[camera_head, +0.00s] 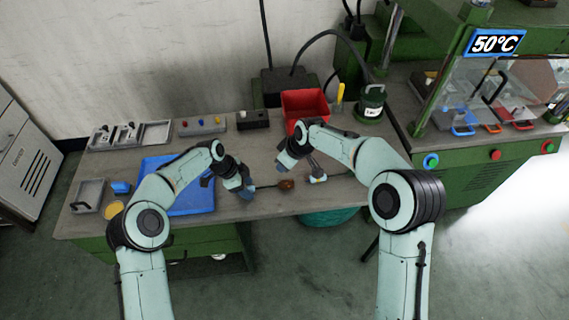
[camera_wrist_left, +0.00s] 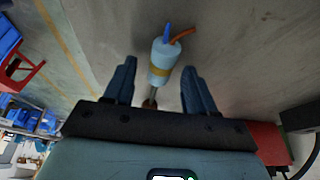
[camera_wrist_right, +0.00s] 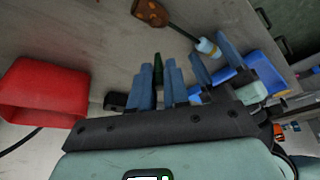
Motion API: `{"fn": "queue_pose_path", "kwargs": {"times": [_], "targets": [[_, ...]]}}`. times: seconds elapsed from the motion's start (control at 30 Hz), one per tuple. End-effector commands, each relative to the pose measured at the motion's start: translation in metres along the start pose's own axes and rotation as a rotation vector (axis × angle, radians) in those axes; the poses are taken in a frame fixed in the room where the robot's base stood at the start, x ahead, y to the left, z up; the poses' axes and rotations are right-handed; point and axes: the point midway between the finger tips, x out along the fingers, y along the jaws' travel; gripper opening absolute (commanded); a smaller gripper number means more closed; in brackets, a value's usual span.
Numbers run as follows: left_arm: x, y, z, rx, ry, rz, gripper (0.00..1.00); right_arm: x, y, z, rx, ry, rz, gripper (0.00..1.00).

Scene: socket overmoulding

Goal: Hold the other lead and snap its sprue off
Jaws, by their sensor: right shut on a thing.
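A pale blue cylinder (camera_wrist_left: 162,62) with a yellow band, a blue tip and an orange strand shows between my left gripper's fingers in the left wrist view. My left gripper (camera_wrist_left: 158,85) is open, with gaps at both sides of the cylinder. In the right wrist view a brown piece (camera_wrist_right: 150,12) has a thin dark shaft leading to a pale blue end (camera_wrist_right: 207,47) beside the left fingers. My right gripper (camera_wrist_right: 159,80) is shut on a small dark piece (camera_wrist_right: 158,66). I cannot make out the sprue. My left gripper (camera_head: 248,190) is low over the table in the head view.
A red bin (camera_head: 304,104) stands behind my right arm on the bench (camera_head: 250,147). A blue tray (camera_head: 193,202) lies at the left. A green canister (camera_head: 370,101) stands at the back right. Small trays line the back edge. The machine (camera_head: 445,125) is at the right.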

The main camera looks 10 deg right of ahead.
Motion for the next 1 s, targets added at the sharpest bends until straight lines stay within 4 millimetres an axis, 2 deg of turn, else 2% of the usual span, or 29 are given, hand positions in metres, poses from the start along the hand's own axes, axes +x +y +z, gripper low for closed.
{"fn": "queue_pose_path", "kwargs": {"times": [0.2, 0.33, 0.8, 1.0], "targets": [[-0.001, 0.000, 0.000, 0.000, 0.000, 0.000, 0.56, 0.000, 0.000, 0.000, 0.000, 0.000, 0.000, 0.00], [-0.010, -0.001, 0.000, 0.000, 0.000, -0.002, 0.56, 0.000, 0.000, 0.000, 0.000, 0.000, 0.000, 0.00], [-0.101, -0.001, 0.000, 0.000, 0.000, -0.004, 0.56, 0.000, 0.000, 0.000, 0.000, 0.000, 0.000, 0.00], [-0.118, 0.000, 0.000, 0.000, 0.000, 0.000, 0.56, 0.000, 0.000, 0.000, 0.000, 0.000, 0.000, 0.00]]}}
